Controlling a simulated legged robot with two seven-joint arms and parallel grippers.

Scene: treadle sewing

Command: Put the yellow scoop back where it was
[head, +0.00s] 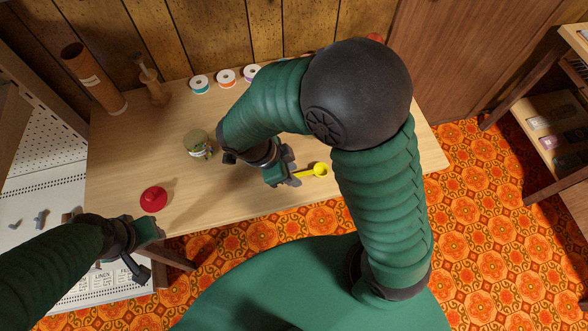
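The yellow scoop (319,170) is near the front edge of the wooden table, its bowl to the right and its handle running left into my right gripper (288,170). My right gripper appears shut on the handle end. I cannot tell whether the scoop touches the tabletop. A jar with an olive lid (197,138) stands to the left of the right gripper. My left gripper (152,245) is at the table's front left corner, away from the scoop; its fingers do not show clearly enough to tell their opening.
The wooden table (245,205) has bare room at its front. A red knobbed object (153,198) lies front left. A cardboard tube (92,78), a wooden stand (152,85) and several thread spools (199,83) line the back. My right arm hides the table's right part.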

